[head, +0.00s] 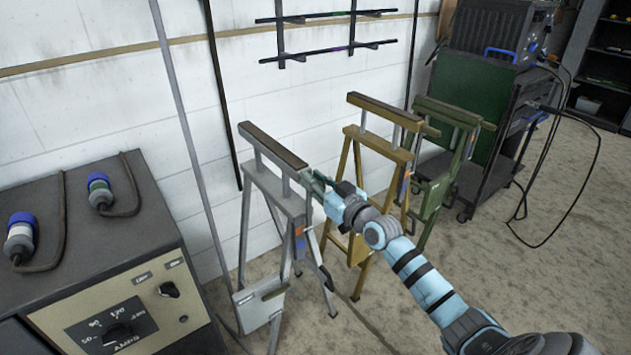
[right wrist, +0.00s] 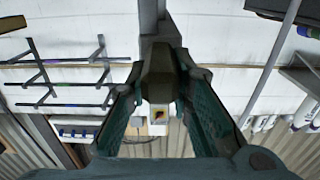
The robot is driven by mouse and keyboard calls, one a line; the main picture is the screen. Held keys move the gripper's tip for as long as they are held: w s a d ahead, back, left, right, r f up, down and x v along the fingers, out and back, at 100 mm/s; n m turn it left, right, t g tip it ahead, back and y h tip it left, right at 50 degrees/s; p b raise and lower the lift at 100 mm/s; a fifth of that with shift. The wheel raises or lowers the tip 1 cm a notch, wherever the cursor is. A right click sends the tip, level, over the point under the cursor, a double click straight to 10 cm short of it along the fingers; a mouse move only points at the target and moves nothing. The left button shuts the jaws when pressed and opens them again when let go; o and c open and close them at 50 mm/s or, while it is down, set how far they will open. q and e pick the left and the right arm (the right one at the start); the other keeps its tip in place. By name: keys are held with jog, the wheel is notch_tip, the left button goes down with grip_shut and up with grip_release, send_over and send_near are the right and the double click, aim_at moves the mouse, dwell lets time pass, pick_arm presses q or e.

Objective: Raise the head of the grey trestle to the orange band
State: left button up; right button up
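The grey trestle (head: 278,195) stands upright against the wall, left of two other trestles. Its long head (head: 270,144) lies above the frame, with a short gap between. My right gripper (head: 318,180) is at the near right end of the head. In the right wrist view the dark head end (right wrist: 160,80) lies between the two teal fingers (right wrist: 162,72). The fingertips are close to its sides; contact is not clear. My left gripper is not in view.
A yellow trestle (head: 378,146) and a green trestle (head: 436,155) stand to the right, with a dark cart (head: 500,130) behind. A grey welding machine (head: 120,300) with cables fills the lower left. A rack (head: 325,48) hangs on the wall.

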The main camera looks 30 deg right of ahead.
jog(key=o, duration=0.4)
jog(key=shift+r, duration=0.15)
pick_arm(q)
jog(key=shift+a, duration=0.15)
pick_arm(e)
notch_tip(320, 180, up, 10)
dwell(0.3)
